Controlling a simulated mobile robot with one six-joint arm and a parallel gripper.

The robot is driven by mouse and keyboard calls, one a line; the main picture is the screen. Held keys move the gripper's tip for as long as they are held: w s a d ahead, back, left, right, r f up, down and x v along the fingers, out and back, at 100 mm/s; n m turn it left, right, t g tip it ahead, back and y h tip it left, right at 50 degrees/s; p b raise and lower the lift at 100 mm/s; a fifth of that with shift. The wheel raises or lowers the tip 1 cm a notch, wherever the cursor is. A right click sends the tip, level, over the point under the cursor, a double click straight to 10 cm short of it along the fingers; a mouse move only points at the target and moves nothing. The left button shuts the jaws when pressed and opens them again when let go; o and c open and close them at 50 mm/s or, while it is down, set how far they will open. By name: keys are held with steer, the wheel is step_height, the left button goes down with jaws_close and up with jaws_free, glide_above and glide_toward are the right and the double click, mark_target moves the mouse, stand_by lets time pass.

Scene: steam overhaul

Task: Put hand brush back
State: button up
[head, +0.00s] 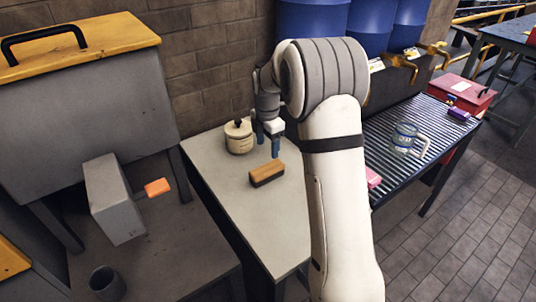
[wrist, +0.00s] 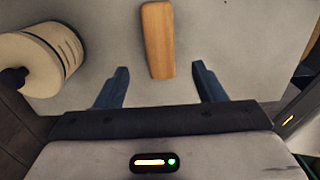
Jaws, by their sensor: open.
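The hand brush (head: 267,173) lies on the grey table (head: 232,212), with a wooden back on top and dark bristles below. In the wrist view the brush's wooden back (wrist: 158,40) lies ahead of and between the fingers, without contact. My gripper (head: 268,147) is open and empty above the table, just behind the brush in the head view. Its two blue fingers (wrist: 160,88) stand apart in the wrist view. Part of the table is hidden by my arm.
A cream round pot with a dark knob (head: 239,137) stands left of my gripper, close to it. It also shows in the wrist view (wrist: 45,58). A brick wall (head: 205,70) rises behind. A slatted rack (head: 400,112) holds a clear jug (head: 404,139) at right. The table's front is clear.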

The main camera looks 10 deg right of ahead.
steer(key=s+r+m+t, duration=0.1)
steer(key=s+r+m, duration=0.35)
steer(key=s, duration=0.25)
steer(key=s+r+m, duration=0.4)
steer(key=s+m, duration=0.1)
steer(key=s, duration=0.2)
steer(key=s+m+t, duration=0.1)
steer(key=s+m, duration=1.2)
steer(key=s, duration=0.5)
steer(key=shift+s, duration=0.2)
steer(key=shift+t, duration=0.3)
steer(key=p+v, duration=0.4)
steer(key=shift+w+r+p, duration=0.3)
steer(key=shift+r+p, duration=0.05)
steer(key=shift+r, duration=0.1)
